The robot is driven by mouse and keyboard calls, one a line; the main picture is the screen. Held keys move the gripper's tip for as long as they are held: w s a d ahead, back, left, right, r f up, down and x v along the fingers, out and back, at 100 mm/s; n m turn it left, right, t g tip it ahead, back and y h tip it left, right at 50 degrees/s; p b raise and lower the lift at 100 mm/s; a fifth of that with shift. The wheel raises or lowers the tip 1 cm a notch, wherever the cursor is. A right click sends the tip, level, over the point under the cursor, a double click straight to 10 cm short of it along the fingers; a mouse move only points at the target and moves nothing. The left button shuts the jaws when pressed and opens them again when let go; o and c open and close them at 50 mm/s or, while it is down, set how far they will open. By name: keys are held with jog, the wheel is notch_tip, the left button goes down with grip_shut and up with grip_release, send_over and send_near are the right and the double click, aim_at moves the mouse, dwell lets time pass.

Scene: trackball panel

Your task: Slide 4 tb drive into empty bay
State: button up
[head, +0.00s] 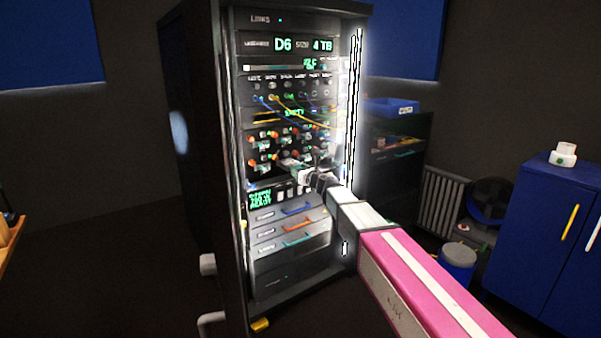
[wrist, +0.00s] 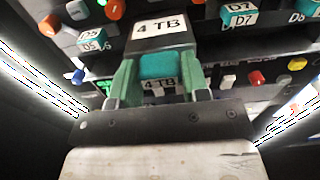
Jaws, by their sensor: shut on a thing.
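My gripper (wrist: 158,66) has its two green fingers closed on the teal handle of a dark drive. This drive (wrist: 159,42) carries white "4 TB" labels and points at the rack in the wrist view. It lies between teal parts labelled D5 (wrist: 92,42) and D7 (wrist: 238,16). Its far end is hidden, so I cannot tell how far it is inside a bay. In the head view my gripper (head: 304,175) is at the rack front, below the upper row of drives. The rack display (head: 290,45) reads D6 and 4 TB.
The dark rack (head: 285,284) has cables (head: 290,105) above the drive rows and drawers with coloured handles (head: 296,209) below. Orange, red and white knobs (wrist: 256,77) stick out near the gripper. A blue cabinet (head: 540,235) stands at right.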

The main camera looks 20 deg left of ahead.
aim_at(288, 164)
jog(key=shift+x, duration=4.4)
jog(key=o, duration=1)
jog(key=shift+s, duration=0.1)
jog(key=v, duration=1.1)
